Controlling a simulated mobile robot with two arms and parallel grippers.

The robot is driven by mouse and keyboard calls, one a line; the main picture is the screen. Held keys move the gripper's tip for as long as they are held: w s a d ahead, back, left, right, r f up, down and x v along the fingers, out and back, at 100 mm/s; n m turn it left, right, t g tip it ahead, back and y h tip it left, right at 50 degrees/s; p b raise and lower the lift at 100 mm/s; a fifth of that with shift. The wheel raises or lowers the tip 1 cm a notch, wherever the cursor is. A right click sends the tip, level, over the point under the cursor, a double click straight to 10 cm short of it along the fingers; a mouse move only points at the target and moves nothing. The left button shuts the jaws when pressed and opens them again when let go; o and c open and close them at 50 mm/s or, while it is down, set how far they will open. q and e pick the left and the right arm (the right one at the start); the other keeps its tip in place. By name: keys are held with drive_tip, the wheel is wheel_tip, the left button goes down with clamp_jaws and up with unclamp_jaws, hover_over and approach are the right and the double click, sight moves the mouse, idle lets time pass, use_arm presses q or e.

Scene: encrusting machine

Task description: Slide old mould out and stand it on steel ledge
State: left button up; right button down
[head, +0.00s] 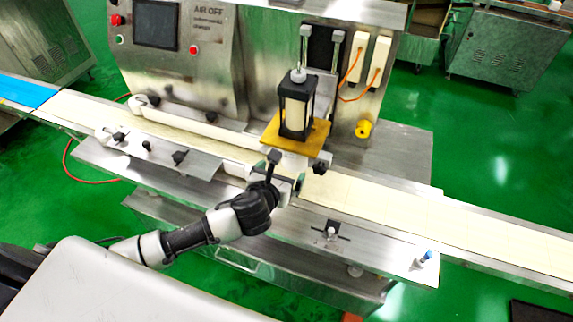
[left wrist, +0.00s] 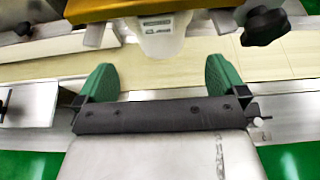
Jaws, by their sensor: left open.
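My left gripper (head: 286,172) is at the belt's front edge, just in front of the yellow plate (head: 318,136). In the left wrist view its two green fingers (left wrist: 163,82) are wide apart with nothing between them. A whitish block with a small label (left wrist: 165,38) sits below the yellow plate (left wrist: 120,13), ahead of the fingertips and apart from them; it appears to be the mould. The head view does not show it clearly. The steel ledge (head: 375,248) runs along the machine's front, below the belt. My right gripper is not in view.
A black-framed cream cylinder (head: 296,108) stands on the yellow plate. Black knobs (head: 320,168) flank the work area; one large knob (left wrist: 264,26) is close by the right finger. A clear fitting (head: 331,232) and a blue-topped piece (head: 425,257) are on the ledge, with bare steel between them.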

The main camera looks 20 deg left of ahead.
sight(291, 161)
use_arm(q)
drive_tip(key=x, duration=0.8)
drive_tip(key=shift+w, duration=0.1)
drive_tip(key=shift+w+f, duration=0.3)
drive_tip(key=shift+w, duration=0.3)
drive_tip(key=shift+c, duration=0.2)
drive_tip(key=shift+r, duration=0.1)
drive_tip(key=c, duration=0.9)
drive_tip(key=shift+o, duration=0.2)
drive_tip(key=shift+s+p, duration=0.95)
drive_tip(key=shift+s, duration=0.75)
drive_tip(key=shift+s+p, duration=0.35)
drive_tip(key=shift+s, duration=0.5)
